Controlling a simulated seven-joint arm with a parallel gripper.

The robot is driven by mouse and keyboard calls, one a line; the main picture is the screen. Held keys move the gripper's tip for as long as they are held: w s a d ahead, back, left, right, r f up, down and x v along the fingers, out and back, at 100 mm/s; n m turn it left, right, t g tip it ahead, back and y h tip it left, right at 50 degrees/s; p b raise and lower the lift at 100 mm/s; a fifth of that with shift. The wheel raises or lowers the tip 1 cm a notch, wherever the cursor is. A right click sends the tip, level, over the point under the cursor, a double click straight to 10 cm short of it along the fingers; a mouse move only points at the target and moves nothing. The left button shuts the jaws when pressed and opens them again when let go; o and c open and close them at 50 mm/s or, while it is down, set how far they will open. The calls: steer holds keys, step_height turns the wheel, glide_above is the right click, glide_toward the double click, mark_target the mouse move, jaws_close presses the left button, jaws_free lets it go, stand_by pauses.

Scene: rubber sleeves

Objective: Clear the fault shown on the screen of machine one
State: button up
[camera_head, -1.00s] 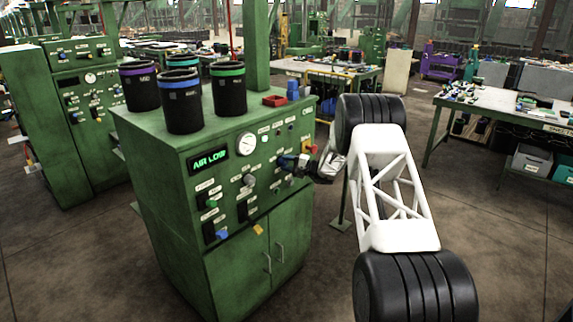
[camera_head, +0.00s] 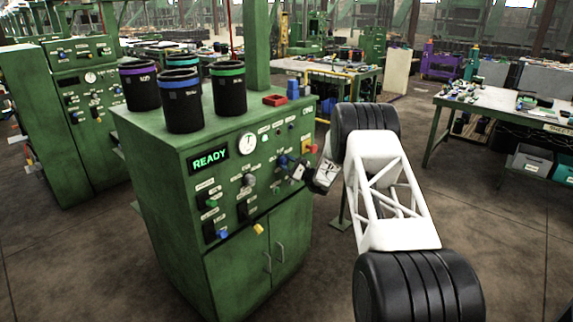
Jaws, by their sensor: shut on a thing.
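The green machine (camera_head: 165,215) in front of me has a screen (camera_head: 209,159) that reads "READY" in green letters. A white round gauge (camera_head: 247,144) sits right of the screen. My gripper (camera_head: 297,170) is at the right part of the sloped panel, shut on a small dark knob there. The gripper mostly hides this knob, and its exact setting cannot be read. A blue control (camera_head: 283,160) shows just left of the gripper. A red control on a yellow plate (camera_head: 310,148) is above and to the right of it.
Several black sleeves with coloured bands stand on the machine top, one with a green band (camera_head: 228,90). A red tray (camera_head: 275,100) and blue blocks (camera_head: 293,89) are beside them. A second green machine (camera_head: 75,110) stands left. A workbench (camera_head: 500,115) is at right.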

stand_by(0.4)
steer(key=o, duration=0.9)
steer(key=shift+v, duration=3.9)
steer(key=shift+r, duration=0.1)
